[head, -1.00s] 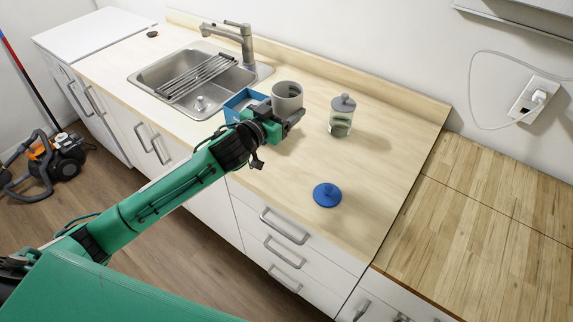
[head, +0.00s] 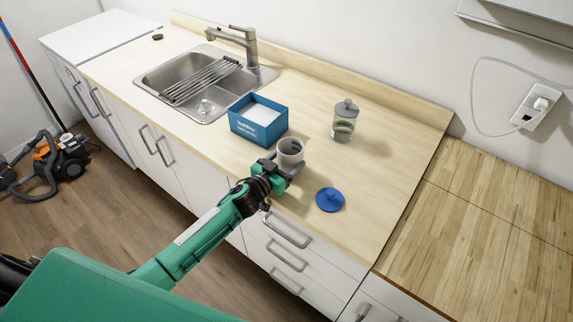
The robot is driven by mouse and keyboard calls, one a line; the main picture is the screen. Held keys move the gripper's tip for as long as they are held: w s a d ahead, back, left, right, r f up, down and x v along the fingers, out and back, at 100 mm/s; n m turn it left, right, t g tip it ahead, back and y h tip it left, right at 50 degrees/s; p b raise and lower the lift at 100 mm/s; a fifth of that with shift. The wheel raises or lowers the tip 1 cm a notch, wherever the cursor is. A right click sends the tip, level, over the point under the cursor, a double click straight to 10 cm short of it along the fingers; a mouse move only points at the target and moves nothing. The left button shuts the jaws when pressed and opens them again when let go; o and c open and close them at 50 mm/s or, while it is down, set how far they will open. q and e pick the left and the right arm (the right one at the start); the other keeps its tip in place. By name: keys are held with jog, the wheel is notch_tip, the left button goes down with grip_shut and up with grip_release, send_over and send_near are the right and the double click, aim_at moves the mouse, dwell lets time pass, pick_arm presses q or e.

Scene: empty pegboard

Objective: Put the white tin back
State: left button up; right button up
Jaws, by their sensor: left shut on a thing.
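The white tin (head: 290,148) looks pale grey-white, open at the top and upright, near the middle of the light wood counter in the head view. My left gripper (head: 291,165) is shut on the tin from the front side, and its jaws hide the tin's lower part. I cannot tell whether the tin's base touches the counter. My right gripper is not in view.
A blue box (head: 245,127) with a pale inside stands behind and left of the tin. A lidded glass jar (head: 343,125) stands behind right. A blue lid with a knob (head: 330,199) lies right, near the front edge. The sink (head: 192,82) is further left.

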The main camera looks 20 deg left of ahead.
pick_arm(q)
jog(key=shift+f, duration=0.8)
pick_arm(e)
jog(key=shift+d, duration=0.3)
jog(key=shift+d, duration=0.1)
pick_arm(q)
jog(key=shift+f, duration=0.15)
jog(key=o, duration=1.4)
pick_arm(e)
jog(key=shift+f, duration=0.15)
